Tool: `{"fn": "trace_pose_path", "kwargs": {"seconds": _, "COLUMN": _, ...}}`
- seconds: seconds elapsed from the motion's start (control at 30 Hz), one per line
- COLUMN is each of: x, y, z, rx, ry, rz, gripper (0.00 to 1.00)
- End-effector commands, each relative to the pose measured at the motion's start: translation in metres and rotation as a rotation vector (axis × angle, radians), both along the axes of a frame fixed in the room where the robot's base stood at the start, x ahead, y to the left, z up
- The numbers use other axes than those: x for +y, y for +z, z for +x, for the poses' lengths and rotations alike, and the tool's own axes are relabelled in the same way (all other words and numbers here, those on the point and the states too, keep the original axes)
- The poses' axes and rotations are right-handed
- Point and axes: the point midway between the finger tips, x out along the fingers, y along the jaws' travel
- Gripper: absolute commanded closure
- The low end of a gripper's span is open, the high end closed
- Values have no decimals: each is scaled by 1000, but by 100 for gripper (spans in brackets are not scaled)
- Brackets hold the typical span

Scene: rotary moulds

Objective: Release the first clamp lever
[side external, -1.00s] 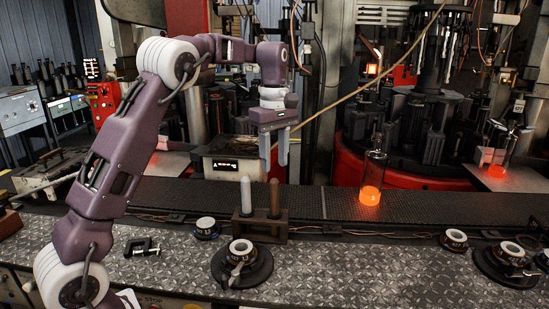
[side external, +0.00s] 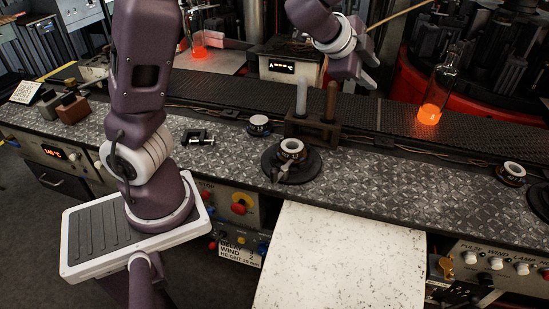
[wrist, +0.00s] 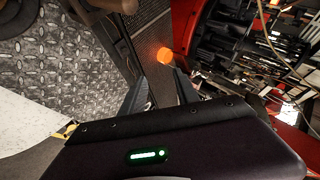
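A round dark mould base (side external: 314,170) carries a mould with a white ring top (side external: 291,148) on the diamond-plate bench in the side view. A small dark lever-like part (side external: 281,177) shows at its front left; its exact position is hard to tell. My gripper (side external: 368,76) is in the air above the conveyor, behind and right of the mould, tilted down to the right and touching nothing visible. In the wrist view its two grey fingers (wrist: 163,88) stand apart with nothing between them. No clamp lever can be clearly made out in the wrist view.
A wooden rack (side external: 313,128) with a pale rod and a brown rod stands behind the mould. A glowing bottle (side external: 430,112) stands on the conveyor to the right. A small black clamp (side external: 198,137) and another white-ringed part (side external: 259,124) lie left. A pale board (side external: 340,260) is in front.

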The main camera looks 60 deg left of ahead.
Motion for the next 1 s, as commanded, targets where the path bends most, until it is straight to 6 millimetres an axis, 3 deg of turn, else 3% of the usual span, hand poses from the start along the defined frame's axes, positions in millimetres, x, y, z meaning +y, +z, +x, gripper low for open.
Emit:
{"fn": "trace_pose_path", "kwargs": {"seconds": 0.03, "x": -27, "y": -27, "z": -38, "rx": 153, "ry": -198, "rz": 58, "gripper": 63}}
{"fn": "trace_pose_path", "kwargs": {"seconds": 0.1, "x": -44, "y": -62, "z": -103, "rx": 390, "ry": -451, "rz": 142, "gripper": 63}}
{"fn": "trace_pose_path", "kwargs": {"seconds": 0.2, "x": -39, "y": -88, "z": -184, "rx": 669, "ry": -695, "rz": 236, "gripper": 63}}
{"fn": "trace_pose_path", "kwargs": {"seconds": 0.3, "x": -26, "y": -94, "z": -228, "rx": 834, "ry": -816, "rz": 292, "gripper": 63}}
{"fn": "trace_pose_path", "kwargs": {"seconds": 0.43, "x": -19, "y": -99, "z": -245, "rx": 901, "ry": -852, "rz": 308, "gripper": 63}}
{"fn": "trace_pose_path", "kwargs": {"seconds": 0.63, "x": -19, "y": -117, "z": -242, "rx": 892, "ry": -841, "rz": 315, "gripper": 63}}
{"fn": "trace_pose_path", "kwargs": {"seconds": 0.83, "x": -20, "y": -152, "z": -241, "rx": 885, "ry": -844, "rz": 311, "gripper": 63}}
{"fn": "trace_pose_path", "kwargs": {"seconds": 1.0, "x": -20, "y": -164, "z": -241, "rx": 883, "ry": -847, "rz": 313, "gripper": 63}}
